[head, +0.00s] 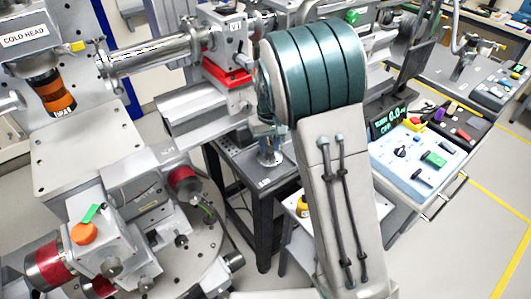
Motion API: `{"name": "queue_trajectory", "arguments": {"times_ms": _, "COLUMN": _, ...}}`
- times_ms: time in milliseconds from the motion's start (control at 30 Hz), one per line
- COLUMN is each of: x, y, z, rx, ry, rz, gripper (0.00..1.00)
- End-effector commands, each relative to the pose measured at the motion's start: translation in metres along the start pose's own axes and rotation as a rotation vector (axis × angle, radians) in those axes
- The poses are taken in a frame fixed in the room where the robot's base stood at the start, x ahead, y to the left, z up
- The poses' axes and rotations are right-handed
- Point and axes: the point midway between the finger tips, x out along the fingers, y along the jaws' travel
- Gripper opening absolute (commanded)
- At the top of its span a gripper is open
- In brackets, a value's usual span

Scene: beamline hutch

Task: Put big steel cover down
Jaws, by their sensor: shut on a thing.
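The big steel cover (270,153) appears as a small, shiny, round steel piece just left of my arm, at the near end of a dark-topped stand (236,160). My gripper (267,132) shows only in part, right above the steel piece, and is shut on it. My arm's teal joint and pale link hide the right side of the gripper and much of the stand. I cannot tell whether the cover touches the stand top or hangs just above it.
A steel tube assembly with a red block (227,73) stands behind. A control panel (415,155) is to the right of my arm. A round stage with an orange-capped unit (84,233) fills the lower left. Floor is clear at far right.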

Motion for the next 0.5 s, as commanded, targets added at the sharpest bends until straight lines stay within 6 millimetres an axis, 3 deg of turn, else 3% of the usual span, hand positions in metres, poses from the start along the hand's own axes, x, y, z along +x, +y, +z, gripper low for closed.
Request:
{"name": "queue_trajectory", "arguments": {"times_ms": 233, "x": 0.013, "y": -0.01, "z": -0.006, "rx": 0.002, "ry": -0.001, "rz": 0.0, "gripper": 0.01}}
{"name": "queue_trajectory", "arguments": {"times_ms": 500, "x": 0.047, "y": -0.01, "z": -0.006, "rx": 0.001, "ry": -0.001, "rz": 0.001, "gripper": 0.01}}
